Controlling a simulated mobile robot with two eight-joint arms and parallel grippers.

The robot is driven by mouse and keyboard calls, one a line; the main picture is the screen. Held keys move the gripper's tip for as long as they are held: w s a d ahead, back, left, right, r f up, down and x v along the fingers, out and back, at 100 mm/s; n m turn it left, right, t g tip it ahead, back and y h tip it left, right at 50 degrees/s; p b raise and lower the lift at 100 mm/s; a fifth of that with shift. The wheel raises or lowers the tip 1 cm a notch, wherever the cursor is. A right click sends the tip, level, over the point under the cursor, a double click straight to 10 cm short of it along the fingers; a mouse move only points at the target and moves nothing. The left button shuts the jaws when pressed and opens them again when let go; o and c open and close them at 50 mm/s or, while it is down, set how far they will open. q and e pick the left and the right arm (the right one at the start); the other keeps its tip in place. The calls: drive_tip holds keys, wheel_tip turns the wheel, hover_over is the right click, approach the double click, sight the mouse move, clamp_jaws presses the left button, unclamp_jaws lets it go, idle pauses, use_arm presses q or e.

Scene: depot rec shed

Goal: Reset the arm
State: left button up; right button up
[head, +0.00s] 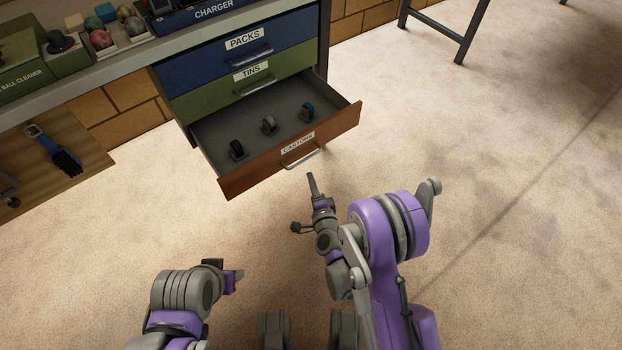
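My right arm, purple and grey, reaches in from the bottom right. Its gripper (314,188) is just in front of the open bottom drawer, below and right of the drawer's handle, apparently apart from it. One finger shows clearly; the other cannot be made out, and I see nothing held. My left arm is low in the picture, left of centre. Its gripper (235,279) is over the floor, away from the drawers, and its fingers are mostly hidden by the wrist.
The PACKS drawer (215,58) and TINS drawer (208,103) are shut. A bench with a ball cleaner (22,75) and balls is at upper left. A brush (55,150) is below. Open floor lies right.

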idle(0.4)
drive_tip(key=s+d+r+n+g, duration=0.55)
drive_tip(key=s+r+n, duration=0.3)
drive_tip(key=r, duration=0.35)
drive_tip(key=s+d+r+n+g+h, duration=0.15)
drive_tip(key=s+d, duration=0.25)
drive_tip(key=s, duration=0.4)
drive_tip(key=s+d+n+g+h, duration=0.1)
drive_tip(key=s+d+n+g, duration=0.1)
drive_tip(key=s+d, duration=0.35)
drive_tip(key=s+d+n+g+h, duration=0.1)
drive_tip(key=s+d+n+g, duration=0.1)
drive_tip(key=s, duration=0.7)
use_arm(q)
wheel_tip(320, 180, up, 26)
drive_tip(key=w+t+p, duration=0.1)
drive_tip(key=p, duration=2.1)
drive_tip(key=shift+f, duration=0.15)
use_arm(e)
wheel_tip(320, 180, up, 26)
drive_tip(key=w+t, duration=0.1)
